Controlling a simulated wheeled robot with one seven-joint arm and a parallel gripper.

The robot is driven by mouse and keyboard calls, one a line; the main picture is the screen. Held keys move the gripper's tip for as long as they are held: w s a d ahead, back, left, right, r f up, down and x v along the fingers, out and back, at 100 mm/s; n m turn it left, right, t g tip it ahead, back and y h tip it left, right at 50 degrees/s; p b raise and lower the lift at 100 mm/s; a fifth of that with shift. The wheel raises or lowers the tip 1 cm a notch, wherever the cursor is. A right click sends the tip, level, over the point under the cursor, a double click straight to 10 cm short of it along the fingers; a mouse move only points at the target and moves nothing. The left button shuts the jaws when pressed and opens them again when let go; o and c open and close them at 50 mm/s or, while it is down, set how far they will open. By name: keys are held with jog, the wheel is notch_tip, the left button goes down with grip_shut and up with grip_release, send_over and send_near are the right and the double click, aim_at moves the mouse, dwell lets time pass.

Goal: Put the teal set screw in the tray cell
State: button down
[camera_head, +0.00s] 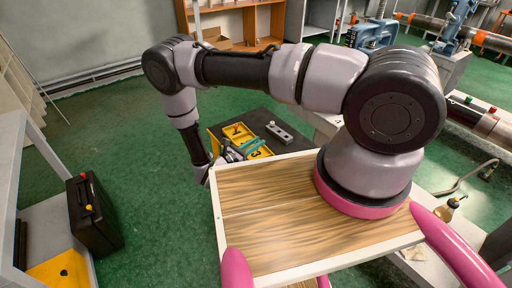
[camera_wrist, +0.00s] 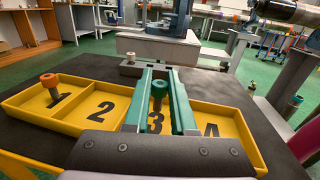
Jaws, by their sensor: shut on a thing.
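The yellow tray (camera_wrist: 85,122) lies on a dark table, with cells marked 1, 2, 3 and 4; it also shows in the head view (camera_head: 216,141). My gripper (camera_wrist: 160,72), with its long green fingers, is over cell 3 in the wrist view. It is shut on the teal set screw (camera_wrist: 159,88), which stands upright between the fingers. Whether the screw's lower end touches the tray floor I cannot tell. In the head view my gripper (camera_head: 253,145) is over the tray, and the screw cannot be made out there.
An orange-topped screw (camera_wrist: 49,82) stands in cell 1. A grey block with holes (camera_head: 280,132) lies on the dark table (camera_wrist: 95,68) beyond the tray. My wooden-topped base is near the table. A black case (camera_head: 92,214) stands at left. Green floor is open at left.

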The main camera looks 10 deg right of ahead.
jog(key=shift+f, duration=0.95)
jog(key=shift+f, duration=0.1)
jog(key=c, duration=0.8)
grip_release()
jog(key=shift+o, duration=0.2)
jog(key=shift+a, duration=0.1)
jog(key=v, duration=1.1)
jog(key=shift+s+a, duration=0.25)
jog(key=shift+a, duration=0.1)
